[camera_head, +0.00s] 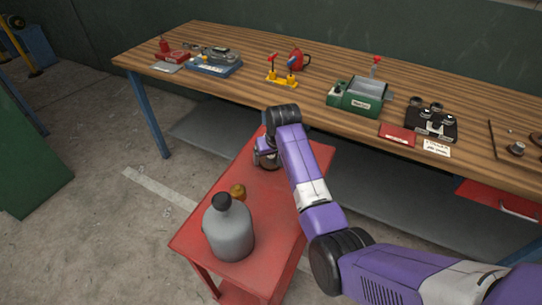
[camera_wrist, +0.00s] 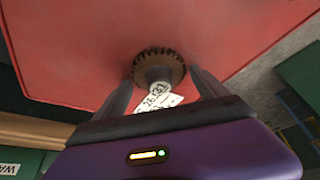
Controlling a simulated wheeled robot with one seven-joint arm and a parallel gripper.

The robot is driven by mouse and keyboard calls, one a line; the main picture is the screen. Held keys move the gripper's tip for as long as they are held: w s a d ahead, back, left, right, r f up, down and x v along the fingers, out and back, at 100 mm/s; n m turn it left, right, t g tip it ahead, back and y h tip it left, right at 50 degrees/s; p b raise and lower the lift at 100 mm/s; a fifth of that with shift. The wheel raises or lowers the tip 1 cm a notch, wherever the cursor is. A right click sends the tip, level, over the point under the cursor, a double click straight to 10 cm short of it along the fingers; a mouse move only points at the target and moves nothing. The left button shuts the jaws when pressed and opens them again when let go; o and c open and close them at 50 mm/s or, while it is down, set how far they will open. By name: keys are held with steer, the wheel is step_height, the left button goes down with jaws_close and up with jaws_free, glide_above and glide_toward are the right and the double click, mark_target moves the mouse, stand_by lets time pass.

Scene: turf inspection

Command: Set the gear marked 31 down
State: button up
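The gear (camera_wrist: 160,57) is dark brown and toothed, with a pale hub and a white paper tag (camera_wrist: 158,97) that appears to read 31. In the wrist view it lies flat against the red top of the cart (camera_wrist: 80,40). My gripper (camera_wrist: 162,74) is over it, with one finger on each side. The fingers stand slightly wider than the gear, and I see a small gap at the right finger. In the head view my gripper (camera_head: 266,158) is low over the far end of the red cart (camera_head: 270,205) and mostly hides the gear.
A grey bottle with a black cap (camera_head: 229,230) and a small amber-brown object (camera_head: 238,191) stand on the cart's near end. The wooden workbench (camera_head: 310,85) behind holds a green box (camera_head: 358,97), a black tray (camera_head: 431,123) and a red card (camera_head: 398,134). The cart's middle is bare.

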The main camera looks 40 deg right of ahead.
steer(key=shift+r, duration=0.1)
steer(key=v, duration=1.2)
stand_by(0.4)
